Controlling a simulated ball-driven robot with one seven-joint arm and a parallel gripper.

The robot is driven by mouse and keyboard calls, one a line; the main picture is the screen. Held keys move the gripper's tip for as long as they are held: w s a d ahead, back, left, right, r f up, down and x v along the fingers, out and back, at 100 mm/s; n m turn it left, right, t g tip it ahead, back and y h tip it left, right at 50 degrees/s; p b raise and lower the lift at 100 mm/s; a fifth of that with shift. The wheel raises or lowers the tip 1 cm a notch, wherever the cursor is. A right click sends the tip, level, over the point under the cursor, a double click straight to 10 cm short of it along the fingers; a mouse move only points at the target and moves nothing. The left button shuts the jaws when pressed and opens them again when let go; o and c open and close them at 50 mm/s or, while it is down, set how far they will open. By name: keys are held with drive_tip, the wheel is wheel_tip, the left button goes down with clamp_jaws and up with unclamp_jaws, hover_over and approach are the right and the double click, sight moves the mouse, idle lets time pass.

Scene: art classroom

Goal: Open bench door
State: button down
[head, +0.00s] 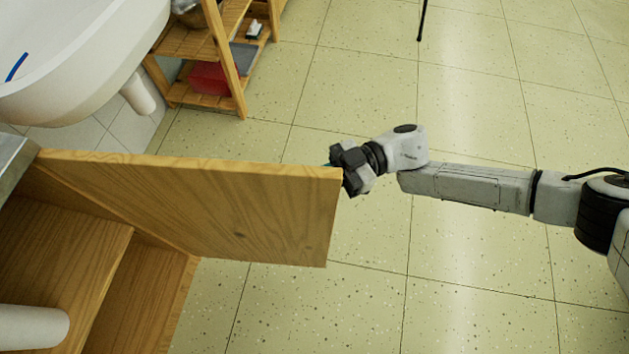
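The wooden bench door (215,207) stands swung out from the cabinet at the left, and the cabinet interior with its wooden shelf (75,255) shows. My gripper (338,167) is at the door's free outer edge, near its upper right corner. The fingertips are partly hidden behind the door edge. I cannot tell whether they touch the door or are open or shut.
A white sink (75,55) with a pipe below it is at the upper left. A wooden shelf rack (228,65) holding a red bin (213,78) stands behind the door. The tiled floor (480,290) at the centre and right is clear apart from a thin dark leg at the top.

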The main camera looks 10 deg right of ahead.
drive_tip(key=shift+s+a, duration=0.1)
drive_tip(key=shift+a, duration=0.2)
drive_tip(key=c, duration=1.2)
unclamp_jaws()
drive_tip(key=shift+a, duration=0.1)
drive_tip(key=v, duration=1.1)
drive_tip(key=shift+f, duration=0.1)
